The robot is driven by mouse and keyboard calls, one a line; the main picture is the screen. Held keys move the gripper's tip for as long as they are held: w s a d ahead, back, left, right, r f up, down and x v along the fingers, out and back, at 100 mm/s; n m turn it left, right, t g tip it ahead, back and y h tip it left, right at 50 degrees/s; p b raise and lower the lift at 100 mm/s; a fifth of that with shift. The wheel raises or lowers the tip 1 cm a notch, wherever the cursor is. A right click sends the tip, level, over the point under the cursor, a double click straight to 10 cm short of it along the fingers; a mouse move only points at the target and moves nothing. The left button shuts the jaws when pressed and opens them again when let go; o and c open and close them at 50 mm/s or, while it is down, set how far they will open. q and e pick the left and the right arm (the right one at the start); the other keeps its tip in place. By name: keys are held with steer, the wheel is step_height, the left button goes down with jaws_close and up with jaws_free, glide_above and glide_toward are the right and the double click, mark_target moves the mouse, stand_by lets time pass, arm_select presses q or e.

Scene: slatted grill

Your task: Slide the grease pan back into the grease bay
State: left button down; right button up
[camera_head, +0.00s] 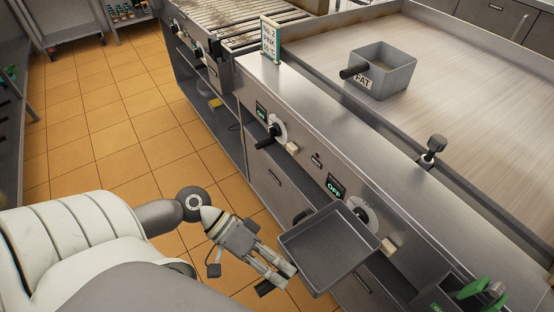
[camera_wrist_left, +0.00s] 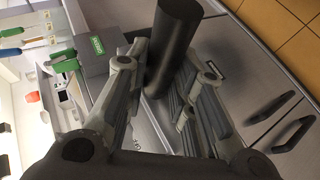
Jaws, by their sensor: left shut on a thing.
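The grease pan (camera_head: 330,246), a shallow grey rectangular tray, is in the air in front of the control panel, tilted in the head view. My left gripper (camera_head: 280,277) is at its near left side, shut on its handle. In the left wrist view a dark round handle (camera_wrist_left: 177,45) stands between the fingers of my left gripper (camera_wrist_left: 170,90). The grease bay cannot be made out for certain. My right gripper is not in view.
The control panel (camera_head: 320,160) with knobs runs beside the pan, above closed drawers. A grey FAT container (camera_head: 383,70) stands on the griddle plate (camera_head: 470,80). Green-handled tools (camera_head: 480,290) sit in a holder at lower right. The tiled floor (camera_head: 110,130) at left is clear.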

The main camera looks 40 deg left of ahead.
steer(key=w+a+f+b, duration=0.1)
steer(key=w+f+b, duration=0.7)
steer(key=b, duration=0.8)
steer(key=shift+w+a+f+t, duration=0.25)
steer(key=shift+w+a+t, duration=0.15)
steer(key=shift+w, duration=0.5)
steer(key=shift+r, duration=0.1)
